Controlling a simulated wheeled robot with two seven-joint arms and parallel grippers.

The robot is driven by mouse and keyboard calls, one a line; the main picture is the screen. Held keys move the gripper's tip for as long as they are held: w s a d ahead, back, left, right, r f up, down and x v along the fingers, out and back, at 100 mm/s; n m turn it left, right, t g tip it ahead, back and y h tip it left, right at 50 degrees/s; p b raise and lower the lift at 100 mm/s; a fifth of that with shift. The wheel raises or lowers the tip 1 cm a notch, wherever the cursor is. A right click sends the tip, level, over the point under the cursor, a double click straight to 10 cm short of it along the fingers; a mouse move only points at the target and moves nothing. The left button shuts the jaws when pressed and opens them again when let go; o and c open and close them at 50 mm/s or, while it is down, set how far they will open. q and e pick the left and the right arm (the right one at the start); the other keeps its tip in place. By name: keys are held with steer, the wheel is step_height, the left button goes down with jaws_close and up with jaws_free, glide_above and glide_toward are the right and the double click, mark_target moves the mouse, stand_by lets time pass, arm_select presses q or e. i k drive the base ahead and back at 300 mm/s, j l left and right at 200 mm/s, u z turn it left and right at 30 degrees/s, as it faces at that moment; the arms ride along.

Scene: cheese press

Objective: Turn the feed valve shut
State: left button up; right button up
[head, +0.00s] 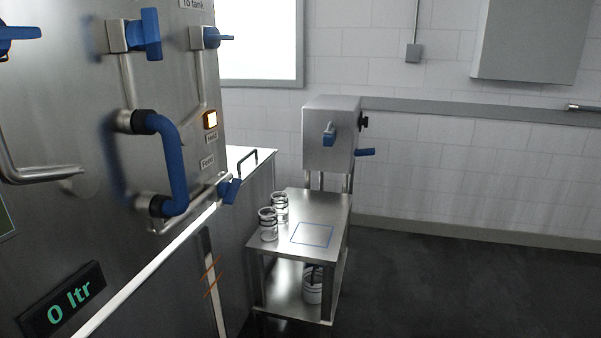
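A small label that appears to read "Feed" (207,162) is on the steel machine front at the left. Just below and right of it, a valve with a blue handle (229,190) sits at the end of a thin steel pipe. The handle is small and seen at an angle, so I cannot tell its exact setting. Neither of my grippers is in view, and nothing touches the valve.
More blue valve handles (148,35) are above. A steel table (275,242) with two glass jars (268,224) stands right. The dark floor (450,285) is clear.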

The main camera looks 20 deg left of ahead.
mark_target(227, 190)
steer(key=i+u, duration=0.15)
steer(key=i, duration=0.3)
steer(key=i+l+u, duration=0.15)
steer(key=i, duration=0.35)
steer(key=i+l+u, duration=0.1)
steer(key=i, duration=0.35)
